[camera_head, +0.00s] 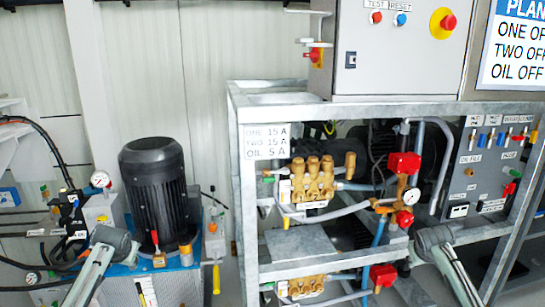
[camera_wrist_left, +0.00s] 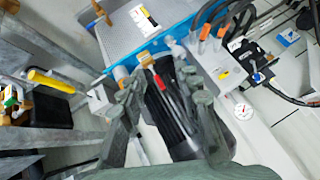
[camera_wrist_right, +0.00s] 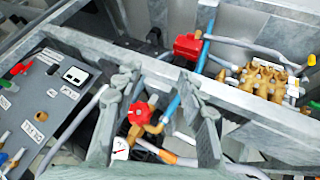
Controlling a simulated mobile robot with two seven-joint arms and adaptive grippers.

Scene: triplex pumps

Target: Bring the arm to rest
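My two arms reach in low in the head view, the left one (camera_head: 108,243) at lower left and the right one (camera_head: 436,243) at lower right. The fingers of each show clearly only in the wrist views. My left gripper (camera_wrist_left: 163,82) is open, with nothing held between its fingers. The black motor and a red-handled part show behind them. My right gripper (camera_wrist_right: 154,92) is open and empty. A red valve knob (camera_wrist_right: 140,114) and a gauge (camera_wrist_right: 120,149) show between its fingers, beyond them. I cannot tell the distance to these parts.
A grey steel frame (camera_head: 240,205) holds brass pumps (camera_head: 312,180), hoses and red valves (camera_head: 404,163). A control panel (camera_head: 486,165) stands at right and a grey cabinet (camera_head: 395,55) above. The black motor (camera_head: 155,190) stands at left, with a yellow-handled tool (camera_head: 216,277) beside it.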

